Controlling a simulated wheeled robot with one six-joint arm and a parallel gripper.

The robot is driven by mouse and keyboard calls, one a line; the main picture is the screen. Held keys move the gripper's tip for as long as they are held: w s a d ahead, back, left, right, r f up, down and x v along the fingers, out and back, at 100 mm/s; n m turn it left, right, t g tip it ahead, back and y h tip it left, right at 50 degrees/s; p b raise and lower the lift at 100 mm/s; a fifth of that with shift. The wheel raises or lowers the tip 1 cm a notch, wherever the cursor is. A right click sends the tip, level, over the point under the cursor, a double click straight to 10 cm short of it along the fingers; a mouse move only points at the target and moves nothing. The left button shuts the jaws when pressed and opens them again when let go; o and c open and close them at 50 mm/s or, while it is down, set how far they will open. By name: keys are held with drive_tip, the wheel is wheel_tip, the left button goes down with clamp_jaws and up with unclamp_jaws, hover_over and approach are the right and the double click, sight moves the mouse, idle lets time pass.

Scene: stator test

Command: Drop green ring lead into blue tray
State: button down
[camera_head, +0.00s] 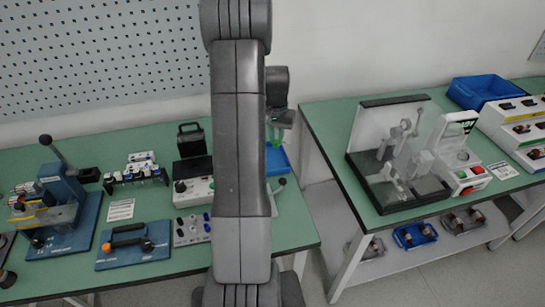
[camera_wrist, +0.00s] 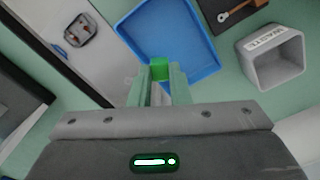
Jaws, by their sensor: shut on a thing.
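My gripper (camera_wrist: 158,80) is shut on the green ring lead (camera_wrist: 159,69). Its bright green part shows between the fingertips in the wrist view; the rest of the lead is hard to make out. The blue tray (camera_wrist: 135,27) lies beyond the fingertips, and the held green part overlaps the tray's near edge in that picture. In the head view my gripper (camera_head: 277,133) is partly hidden by my arm. The blue tray (camera_head: 283,166) shows just below it, partly covered by the arm. The height of the gripper above the tray cannot be told.
A grey labelled bin (camera_wrist: 271,73) stands right of the tray, and a dark board with an orange-brown tool (camera_wrist: 233,14) lies beyond it. The bench edge is to the left. A test box (camera_head: 196,190) stands left of my arm. A second bench (camera_head: 335,130) is at right.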

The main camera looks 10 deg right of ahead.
drive_tip(key=shift+f+b, duration=1.25)
drive_tip(key=shift+f, duration=1.15)
drive_tip(key=c, duration=1.3)
unclamp_jaws()
drive_tip(key=shift+r, duration=0.15)
wheel_tip(320, 180, up, 14)
drive_tip(key=shift+f+b, duration=0.2)
drive_tip(key=shift+b, duration=0.2)
drive_tip(key=shift+f, duration=0.15)
